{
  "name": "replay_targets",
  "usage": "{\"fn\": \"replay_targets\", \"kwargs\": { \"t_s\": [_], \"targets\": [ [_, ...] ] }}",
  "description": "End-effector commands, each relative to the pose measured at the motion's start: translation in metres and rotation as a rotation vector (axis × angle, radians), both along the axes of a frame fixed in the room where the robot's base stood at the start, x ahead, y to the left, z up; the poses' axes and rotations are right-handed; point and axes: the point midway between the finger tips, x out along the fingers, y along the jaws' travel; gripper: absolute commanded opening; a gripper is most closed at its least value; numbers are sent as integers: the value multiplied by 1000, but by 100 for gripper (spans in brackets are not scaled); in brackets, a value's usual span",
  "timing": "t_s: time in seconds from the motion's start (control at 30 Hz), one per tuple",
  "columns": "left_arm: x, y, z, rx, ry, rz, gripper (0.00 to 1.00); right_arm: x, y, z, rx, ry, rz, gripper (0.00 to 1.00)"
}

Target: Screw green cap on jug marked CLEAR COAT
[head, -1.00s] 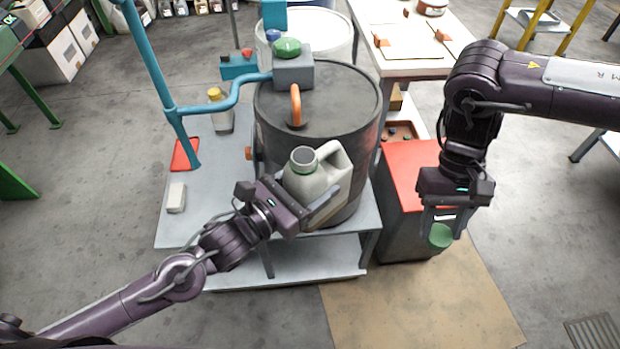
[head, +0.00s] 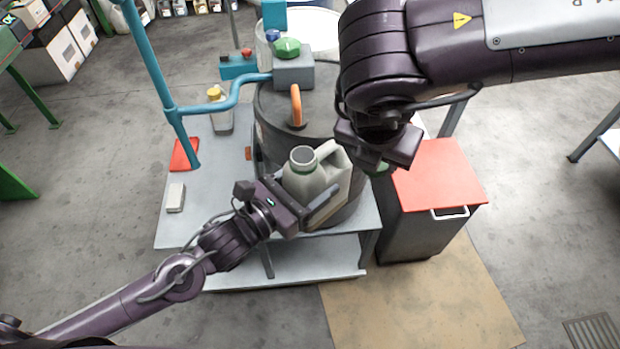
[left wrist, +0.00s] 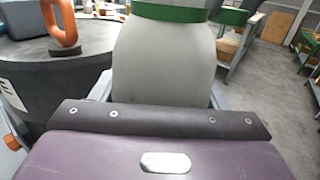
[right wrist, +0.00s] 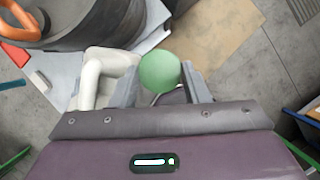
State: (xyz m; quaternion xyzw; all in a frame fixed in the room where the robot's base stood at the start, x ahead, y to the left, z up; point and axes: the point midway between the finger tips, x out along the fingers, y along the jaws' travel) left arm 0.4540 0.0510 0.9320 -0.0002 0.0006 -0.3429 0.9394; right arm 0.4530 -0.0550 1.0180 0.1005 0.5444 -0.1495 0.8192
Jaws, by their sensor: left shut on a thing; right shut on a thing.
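The grey-white jug (head: 303,184) has an open round mouth, a green ring at its neck and a handle on the right. No marking on it is readable. My left gripper (head: 318,203) is shut on the jug's body and holds it upright in front of the drum; the jug also fills the left wrist view (left wrist: 165,65). My right gripper (head: 374,166) is shut on the green cap (right wrist: 160,71), right of the jug and apart from its mouth. In the head view the cap (head: 380,169) is mostly hidden by my right gripper.
A dark drum (head: 272,112) with an orange handle (head: 296,105) stands behind the jug on a grey bench (head: 210,228). A blue pipe (head: 158,80) rises at the left. A red-lidded bin (head: 437,172) stands at the right. A yellow-capped bottle (head: 221,115) stands on the bench.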

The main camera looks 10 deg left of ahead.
Motion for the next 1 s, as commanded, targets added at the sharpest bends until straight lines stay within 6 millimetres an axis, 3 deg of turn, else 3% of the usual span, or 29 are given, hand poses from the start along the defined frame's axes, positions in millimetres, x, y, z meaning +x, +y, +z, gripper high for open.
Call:
{"fn": "replay_targets", "kwargs": {
  "t_s": [1.0],
  "targets": [
    [0,0,2,-3,-5,0,26,0,94,82,-3,3,2157,21]
  ]
}}
